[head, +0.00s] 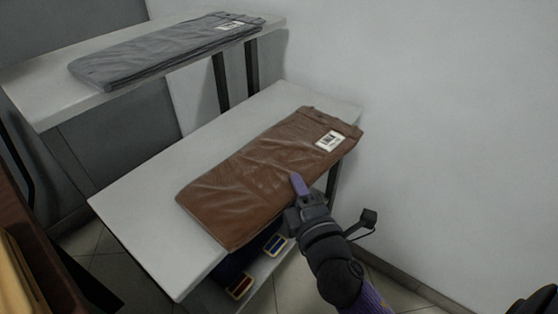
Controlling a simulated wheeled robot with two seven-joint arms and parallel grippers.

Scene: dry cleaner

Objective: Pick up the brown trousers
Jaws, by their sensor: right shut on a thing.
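The brown trousers (255,175) lie folded on the lower white shelf (130,205), with a white barcode label near the waistband at the upper right. My right gripper (299,187) is at the near right edge of the trousers, about mid-length. One purple finger shows on top of the fabric; the other finger is hidden below. The gripper is shut on the trousers' edge. The trousers still look flat on the shelf.
Folded grey trousers (150,52) lie on a higher white shelf (40,92) at the upper left. Items with coloured tags (274,245) sit on a level below. A white wall (440,130) stands to the right. Brown and yellow things are at the left edge.

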